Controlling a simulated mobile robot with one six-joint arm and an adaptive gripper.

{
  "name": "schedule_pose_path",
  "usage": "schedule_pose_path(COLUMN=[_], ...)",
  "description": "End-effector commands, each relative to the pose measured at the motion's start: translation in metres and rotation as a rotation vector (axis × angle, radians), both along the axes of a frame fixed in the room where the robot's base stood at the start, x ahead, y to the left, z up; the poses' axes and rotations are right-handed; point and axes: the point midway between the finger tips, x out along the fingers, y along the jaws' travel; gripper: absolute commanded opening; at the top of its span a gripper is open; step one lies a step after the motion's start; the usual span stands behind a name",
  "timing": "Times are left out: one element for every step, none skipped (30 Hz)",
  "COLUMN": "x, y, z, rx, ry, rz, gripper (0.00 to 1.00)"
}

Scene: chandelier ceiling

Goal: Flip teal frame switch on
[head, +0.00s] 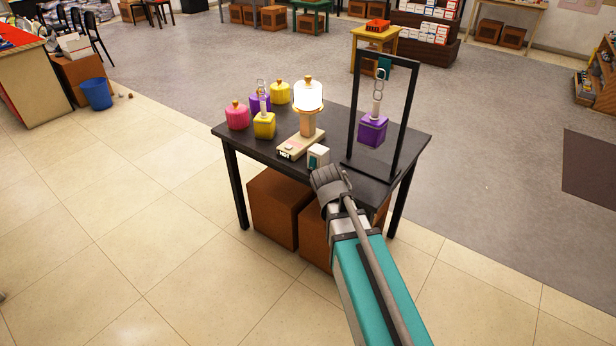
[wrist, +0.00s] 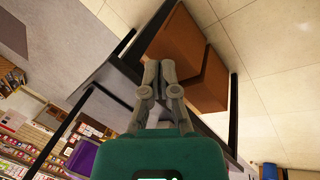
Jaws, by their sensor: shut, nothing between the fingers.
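A small white box with a teal-edged face (head: 318,157), which looks like the switch, sits at the front edge of the black table (head: 343,115). It is just right of the lit lamp (head: 308,95) and its beige base. I cannot make out its lever position. My gripper (head: 325,172) is just in front of and below this box, near the table edge; I cannot tell if they touch. In the wrist view my gripper (wrist: 160,65) has its fingers together and empty, and the switch cannot be made out there.
A black stand (head: 403,115) with a hanging purple block (head: 372,130) rises to the right. Pink (head: 237,117) and yellow (head: 264,126) weights stand at the left of the table. Brown boxes (head: 278,210) fill the space underneath. The tiled floor (head: 130,220) at left is open.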

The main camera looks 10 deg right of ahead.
Motion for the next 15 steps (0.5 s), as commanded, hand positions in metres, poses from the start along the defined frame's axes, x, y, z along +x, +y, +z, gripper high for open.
schedule_pose_path(x=[0.013, 0.018, 0.025, 0.03, 0.036, 0.043, 0.048, 0.054, 0.061, 0.066, 0.072, 0.079, 0.084, 0.09, 0.097], y=[0.002, 0.003, 0.003, 0.004, 0.005, 0.006, 0.007, 0.008, 0.01, 0.012, 0.014, 0.016, 0.018, 0.02, 0.023], z=[-0.013, -0.015, -0.019, -0.021, -0.023, -0.026, -0.028, -0.03, -0.032, -0.034, -0.036, -0.038, -0.039, -0.041, -0.043], rx=[-0.035, -0.057, -0.087, -0.108, -0.131, -0.161, -0.183, -0.204, -0.234, -0.256, -0.279, -0.308, -0.33, -0.351, -0.38], ry=[-0.014, -0.022, -0.033, -0.042, -0.051, -0.062, -0.071, -0.08, -0.092, -0.101, -0.109, -0.121, -0.131, -0.14, -0.151], rz=[0.018, 0.028, 0.041, 0.052, 0.063, 0.077, 0.088, 0.099, 0.113, 0.125, 0.136, 0.151, 0.163, 0.175, 0.191], gripper=[0.0, 0.0, 0.0, 0.0, 0.0, 0.0, 0.0, 0.0, 0.0, 0.0, 0.0, 0.0, 0.0, 0.0, 0.0])
